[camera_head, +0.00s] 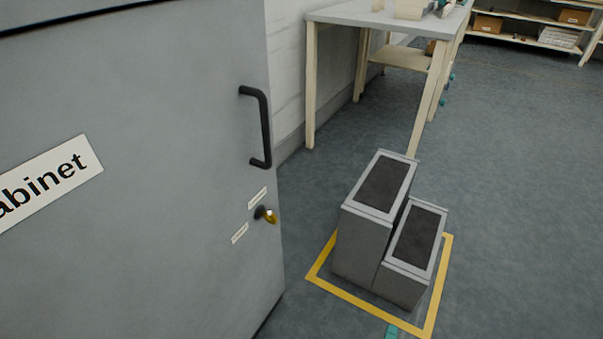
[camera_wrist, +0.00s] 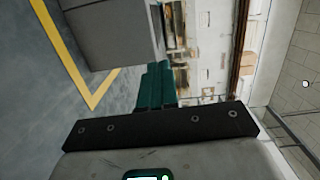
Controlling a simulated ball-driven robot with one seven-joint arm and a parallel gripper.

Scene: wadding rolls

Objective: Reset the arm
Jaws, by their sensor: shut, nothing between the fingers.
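My gripper (camera_wrist: 157,72) shows in the wrist view as two dark teal fingers beyond a black bar. The fingers are together with nothing between them. They point toward the upper part of that view, beside the lower right of a grey block. In the head view, a small teal piece (camera_head: 391,332) shows at the bottom edge, by the yellow floor tape; I cannot tell whether it is my fingertip. The rest of my arm is out of the head view.
A grey cabinet (camera_head: 140,190) with a black handle (camera_head: 265,125) and a brass-coloured lock part (camera_head: 267,214) fills the left. A grey two-level step (camera_head: 362,240) stands inside yellow tape (camera_head: 443,280). A table (camera_head: 345,14) stands behind. Floor at right is clear.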

